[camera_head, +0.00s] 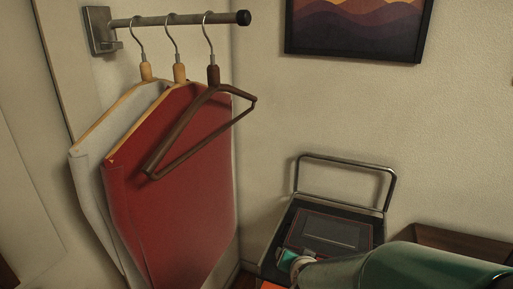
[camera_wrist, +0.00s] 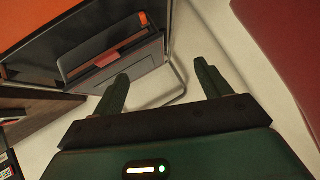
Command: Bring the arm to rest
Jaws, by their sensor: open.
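My gripper (camera_wrist: 160,88) shows in the wrist view with its two dark green fingers spread apart and nothing between them. Pale wall and a bent metal bar show beyond the fingertips. In the head view my green arm reaches in from the lower right corner, in front of the cart. The gripper's fingers cannot be made out in the head view.
A wall rail (camera_head: 180,19) holds a bare brown hanger (camera_head: 185,127), a red garment (camera_head: 180,200) and a white garment (camera_head: 90,165) at left. A cart (camera_head: 265,262) with a metal handle (camera_head: 345,161) carries a dark case (camera_head: 330,232). A framed picture (camera_head: 355,28) hangs above.

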